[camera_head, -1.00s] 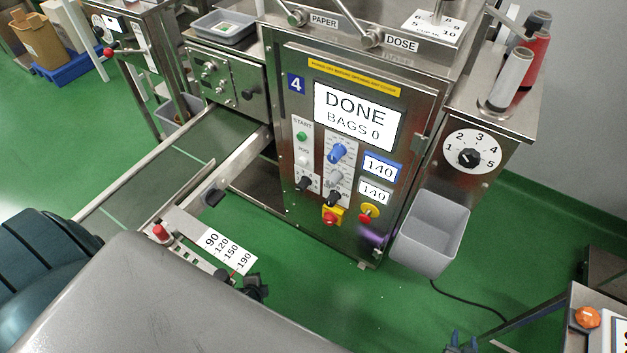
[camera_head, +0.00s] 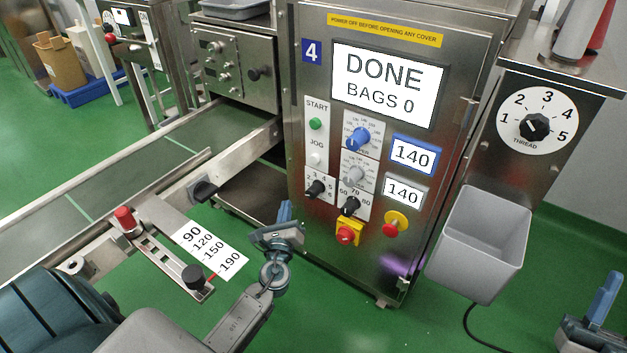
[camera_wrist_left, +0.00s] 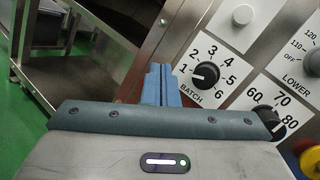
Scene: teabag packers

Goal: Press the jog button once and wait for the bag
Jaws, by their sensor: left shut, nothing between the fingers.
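The white jog button (camera_head: 316,159) sits on the machine's front panel under the word JOG, below the green start button (camera_head: 315,124). In the left wrist view the white button (camera_wrist_left: 242,15) is at the top, above the black batch knob (camera_wrist_left: 206,74). My left gripper (camera_head: 284,212) is shut and empty, its blue fingers in front of the panel, below the button and apart from it. The fingers (camera_wrist_left: 161,84) show in the left wrist view left of the batch knob. My right gripper (camera_head: 604,300) is at the lower right edge, low and away from the panel. The display (camera_head: 387,84) reads DONE, BAGS 0.
Several knobs, a red-and-yellow switch (camera_head: 347,233) and a red stop button (camera_head: 396,224) crowd the panel. A conveyor (camera_head: 110,185) runs to the left. A grey bin (camera_head: 484,243) hangs at right, empty as far as I see. No bag is visible.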

